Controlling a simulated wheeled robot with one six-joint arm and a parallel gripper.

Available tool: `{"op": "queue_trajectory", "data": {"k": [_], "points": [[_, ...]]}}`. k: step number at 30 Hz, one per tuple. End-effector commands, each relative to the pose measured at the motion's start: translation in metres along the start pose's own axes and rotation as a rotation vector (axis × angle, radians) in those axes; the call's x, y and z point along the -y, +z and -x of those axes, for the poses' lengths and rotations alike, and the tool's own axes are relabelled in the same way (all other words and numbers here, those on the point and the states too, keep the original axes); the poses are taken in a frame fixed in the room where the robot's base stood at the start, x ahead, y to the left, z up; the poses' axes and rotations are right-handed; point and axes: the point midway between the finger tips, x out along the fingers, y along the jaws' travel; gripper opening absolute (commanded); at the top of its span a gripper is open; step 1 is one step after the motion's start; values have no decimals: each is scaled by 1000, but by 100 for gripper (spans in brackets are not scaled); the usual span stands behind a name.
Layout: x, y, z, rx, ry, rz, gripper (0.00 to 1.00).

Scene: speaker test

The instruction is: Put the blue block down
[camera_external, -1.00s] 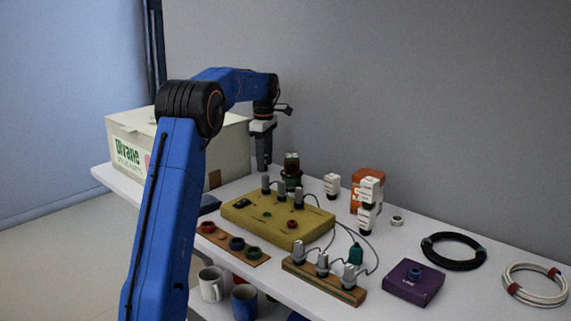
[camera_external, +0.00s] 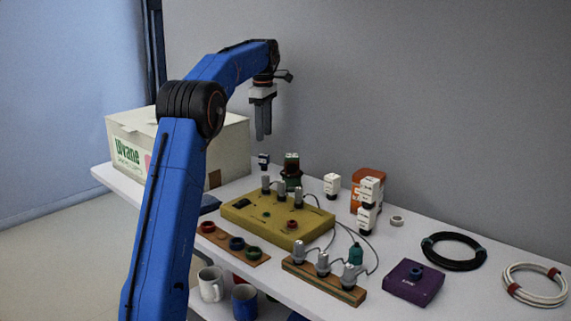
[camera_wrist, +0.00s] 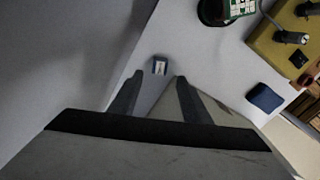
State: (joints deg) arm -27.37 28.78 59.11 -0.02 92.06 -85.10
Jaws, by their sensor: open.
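A small block (camera_external: 263,160) stands on the table near the back, beside the white carton. It looks dark in the external view; in the wrist view the same block (camera_wrist: 159,66) shows dark blue edges and a pale label face. My gripper (camera_external: 263,137) hangs above it, pointing down, apart from it. In the wrist view my gripper (camera_wrist: 158,78) has its two fingers spread, with nothing between them and the block beyond their tips.
The white carton (camera_external: 232,140) stands close on the left. A dark green-and-black part (camera_external: 292,170) stands to the right. A dark blue item (camera_external: 210,204) lies by the yellow box (camera_external: 262,226). White blocks, cable coils and wooden strips fill the right side.

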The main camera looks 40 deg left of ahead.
Motion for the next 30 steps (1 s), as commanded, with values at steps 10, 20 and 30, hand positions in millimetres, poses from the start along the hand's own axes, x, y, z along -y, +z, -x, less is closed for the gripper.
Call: {"op": "queue_trajectory", "data": {"k": [10,20,30], "points": [[0,0,15,0,-2,0,43],[29,24,32,-3,24,-108,43],[133,90,62,-20,99,-470,43]]}}
